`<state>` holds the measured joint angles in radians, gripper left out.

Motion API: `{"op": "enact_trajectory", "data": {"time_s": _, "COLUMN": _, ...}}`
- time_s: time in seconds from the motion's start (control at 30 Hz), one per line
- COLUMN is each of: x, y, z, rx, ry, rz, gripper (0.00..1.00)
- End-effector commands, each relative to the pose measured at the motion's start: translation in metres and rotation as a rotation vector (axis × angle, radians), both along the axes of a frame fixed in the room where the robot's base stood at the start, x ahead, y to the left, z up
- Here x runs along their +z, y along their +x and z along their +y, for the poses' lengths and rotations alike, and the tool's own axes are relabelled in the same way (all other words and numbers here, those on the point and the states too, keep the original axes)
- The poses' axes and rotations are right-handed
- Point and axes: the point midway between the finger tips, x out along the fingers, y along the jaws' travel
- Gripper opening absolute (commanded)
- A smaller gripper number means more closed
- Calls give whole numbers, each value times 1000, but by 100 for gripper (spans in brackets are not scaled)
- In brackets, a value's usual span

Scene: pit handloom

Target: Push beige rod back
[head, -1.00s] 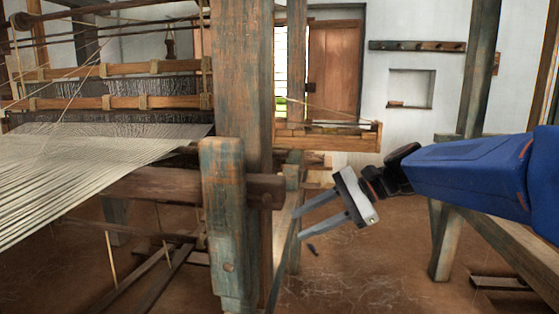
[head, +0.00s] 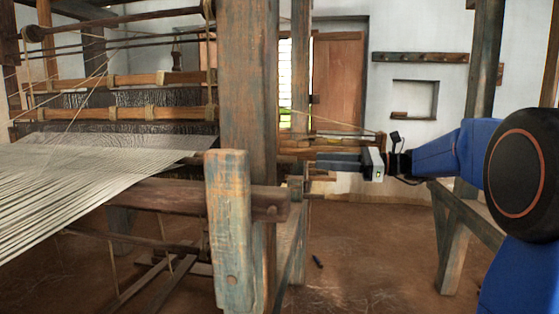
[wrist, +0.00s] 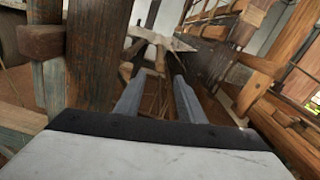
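My gripper (head: 320,161) is level and points left, just right of the loom's tall front post. In the wrist view my gripper's two fingers (wrist: 166,82) are apart with nothing visible between them, pointing into the loom frame. A short pale beige piece (head: 322,178) shows just below the fingers in the head view. It may be the end of the beige rod, but I cannot tell for sure. Whether the fingers touch it is also unclear.
The loom's wooden post (head: 248,80) and a blue-worn upright (head: 229,220) stand left of my gripper. A wooden box-like ledge (head: 335,143) lies behind it. White warp threads (head: 80,175) stretch at left. A timber frame (head: 455,240) stands at right; the floor between is mostly clear.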

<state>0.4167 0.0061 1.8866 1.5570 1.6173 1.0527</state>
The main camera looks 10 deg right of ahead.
Motion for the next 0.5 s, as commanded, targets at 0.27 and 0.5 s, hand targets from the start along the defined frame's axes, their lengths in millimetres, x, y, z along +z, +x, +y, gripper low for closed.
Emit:
{"op": "enact_trajectory", "data": {"time_s": 0.27, "x": 0, "y": 16, "z": 44, "rx": 4, "ry": -1, "rz": 0, "gripper": 36}}
{"op": "enact_trajectory", "data": {"time_s": 0.5, "x": -1, "y": 30, "z": 81, "rx": 4, "ry": -2, "rz": 1, "gripper": 36}}
